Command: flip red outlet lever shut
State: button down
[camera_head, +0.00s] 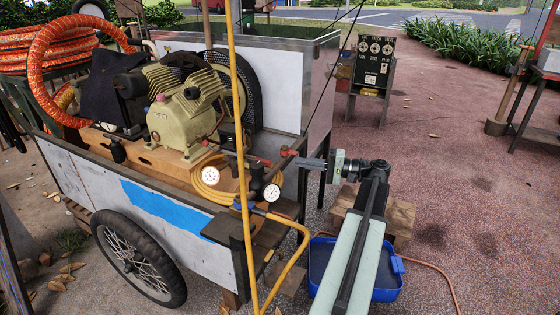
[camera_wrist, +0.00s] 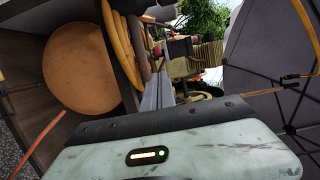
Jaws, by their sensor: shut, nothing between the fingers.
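The red lever (camera_head: 288,152) shows as a small red piece at the near right end of the compressor's outlet piping, above the cart's corner. My gripper (camera_head: 299,162) reaches in from the right with its fingers closed together and empty. Its tips are right beside the red lever; I cannot tell whether they touch it. In the wrist view the closed fingers (camera_wrist: 160,76) point up the picture, and a small red part (camera_wrist: 157,51) shows just beyond the tips. The lever's exact angle is too small to tell.
The cream compressor (camera_head: 180,115) sits on the cart (camera_head: 190,245). A blue tray (camera_head: 386,294) lies on the ground beneath my arm.

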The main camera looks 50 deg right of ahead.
aim_at(276, 165)
jog(key=x, duration=0.9)
jog(key=shift+w+a, duration=0.1)
jog(key=shift+w, duration=0.05)
